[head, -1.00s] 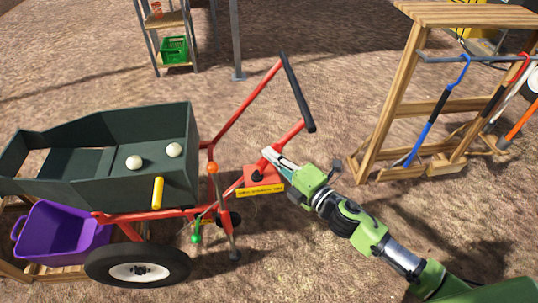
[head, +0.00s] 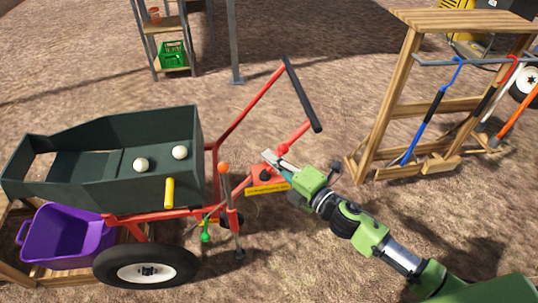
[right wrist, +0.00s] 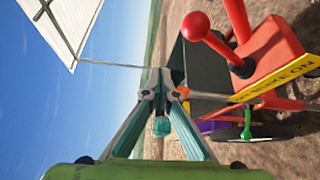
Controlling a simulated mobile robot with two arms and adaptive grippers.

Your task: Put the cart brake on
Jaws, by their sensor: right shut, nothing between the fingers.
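The cart (head: 95,170) is dark green with red framing. Its brake is a red box (head: 262,180) with a yellow label (head: 268,191), below the black-gripped handle (head: 302,95). In the right wrist view the red lever with a round knob (right wrist: 195,26) rises from the red box (right wrist: 272,58) at upper right. My right gripper (head: 268,157) is shut and empty, by the brake box in the head view. In the right wrist view its fingertips (right wrist: 163,88) are left of and below the knob, apart from it in the picture. My left gripper is not in view.
Two white onions (head: 141,165) lie in the cart. A purple tub (head: 62,235) sits beneath it. A wooden tool rack (head: 385,105) is right. Open ground lies between cart and rack.

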